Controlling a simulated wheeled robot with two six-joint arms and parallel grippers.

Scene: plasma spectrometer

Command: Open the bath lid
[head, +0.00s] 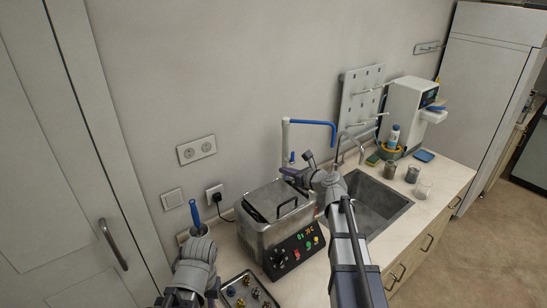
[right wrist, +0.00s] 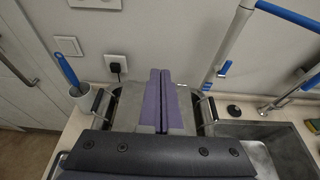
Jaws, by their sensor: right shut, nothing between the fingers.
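The bath (head: 262,240) is a steel box with a dark front control panel, standing on the counter left of the sink. Its grey lid (head: 262,203) lies on top and looks closed, with a bar handle (head: 288,207) on it. My right gripper (head: 288,171) is over the back right part of the bath. In the right wrist view its purple fingers (right wrist: 162,98) are pressed together and empty, above the bath (right wrist: 130,100); they and the gripper body hide most of the lid. My left arm shows at the lower left, but its fingers cannot be made out.
A blue-handled brush (head: 194,214) stands in a cup left of the bath. A tray of small parts (head: 246,290) lies in front. The sink (head: 375,205), a blue-topped pipe (head: 312,123) and a white instrument (head: 405,105) are to the right. The wall is close behind.

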